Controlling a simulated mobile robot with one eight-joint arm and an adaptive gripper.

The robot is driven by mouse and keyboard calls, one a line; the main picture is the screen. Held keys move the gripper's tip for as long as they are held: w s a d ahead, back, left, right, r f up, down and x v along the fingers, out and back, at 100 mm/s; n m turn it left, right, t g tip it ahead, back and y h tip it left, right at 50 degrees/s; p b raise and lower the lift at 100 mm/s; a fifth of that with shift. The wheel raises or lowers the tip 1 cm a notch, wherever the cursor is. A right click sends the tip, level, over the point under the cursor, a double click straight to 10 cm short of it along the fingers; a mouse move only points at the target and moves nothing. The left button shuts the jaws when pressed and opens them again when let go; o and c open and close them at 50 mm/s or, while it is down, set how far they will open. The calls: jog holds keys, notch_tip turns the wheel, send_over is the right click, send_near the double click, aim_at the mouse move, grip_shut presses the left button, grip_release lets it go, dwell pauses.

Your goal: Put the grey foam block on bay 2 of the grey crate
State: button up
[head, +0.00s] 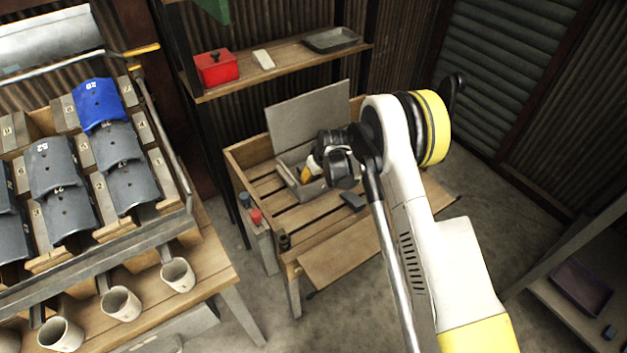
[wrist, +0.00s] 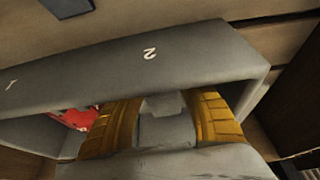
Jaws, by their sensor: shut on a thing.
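The grey crate (head: 288,172) stands on the slatted bench, and its wall with the numbers 1 and 2 shows in the wrist view (wrist: 200,62). My gripper (head: 306,172) reaches down at the crate. In the wrist view its yellow fingers (wrist: 163,120) are at the bay behind the number 2. They are shut on a grey piece, apparently the grey foam block (wrist: 168,130), which is partly hidden by the gripper. I cannot tell whether it touches the bay floor. A red thing (wrist: 75,118) lies in bay 1.
A dark flat piece (head: 353,202) lies on the slatted bench (head: 325,222) in front of the crate. A grey panel (head: 308,115) stands behind the crate. Red and blue items (head: 255,215) sit at the bench's left side. A shelf (head: 285,62) hangs above, with a red box (head: 216,68).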

jog(key=shift+r, duration=0.15)
jog(key=o, duration=0.8)
